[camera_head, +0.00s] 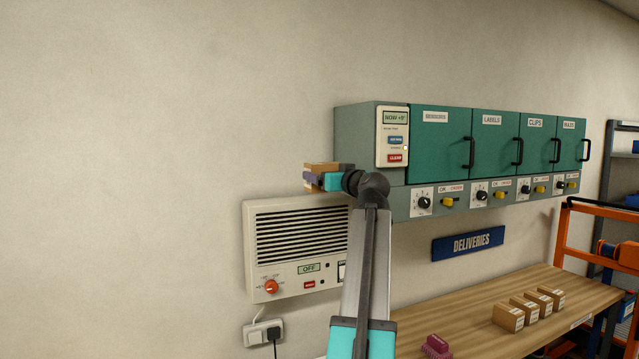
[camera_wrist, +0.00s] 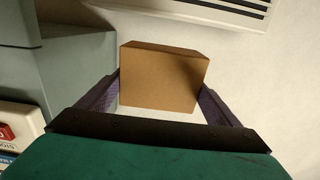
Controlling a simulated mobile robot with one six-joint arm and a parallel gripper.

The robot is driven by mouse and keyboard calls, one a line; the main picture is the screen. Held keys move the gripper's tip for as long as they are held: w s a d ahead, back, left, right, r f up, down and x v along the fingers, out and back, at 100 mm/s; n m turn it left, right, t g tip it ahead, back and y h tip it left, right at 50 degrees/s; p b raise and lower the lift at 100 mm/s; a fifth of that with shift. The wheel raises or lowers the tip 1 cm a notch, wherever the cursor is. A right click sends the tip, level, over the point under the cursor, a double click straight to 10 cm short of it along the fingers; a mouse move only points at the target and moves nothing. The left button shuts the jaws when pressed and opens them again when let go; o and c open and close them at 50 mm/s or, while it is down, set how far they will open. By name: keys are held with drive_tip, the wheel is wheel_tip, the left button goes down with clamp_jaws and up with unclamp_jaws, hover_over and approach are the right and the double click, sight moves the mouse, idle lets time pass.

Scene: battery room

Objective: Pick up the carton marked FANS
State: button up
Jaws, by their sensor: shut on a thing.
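A small brown cardboard carton (camera_wrist: 160,78) sits between the two purple fingers of my gripper (camera_wrist: 160,95) in the wrist view. My gripper is shut on it, with a finger against each side. No mark shows on the carton faces in view, so I cannot tell whether it is the FANS one. In the head view my gripper (camera_head: 314,180) holds the carton (camera_head: 321,168) up in the air, above the white vent unit and left of the green cabinet. Several similar cartons (camera_head: 530,308) stand in a row on the wooden bench; their labels are too small to read.
The green cabinet (camera_head: 440,140) with labelled doors and knobs is close to the right of my gripper. The white vent unit (camera_head: 290,285) is on the wall below. The wooden bench (camera_head: 460,325) bears a dark red object (camera_head: 436,346). An orange frame (camera_head: 565,225) stands at right.

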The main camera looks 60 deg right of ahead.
drive_tip(key=shift+s+a+r, duration=0.15)
drive_tip(key=shift+s+a, duration=0.2)
drive_tip(key=shift+s, duration=0.3)
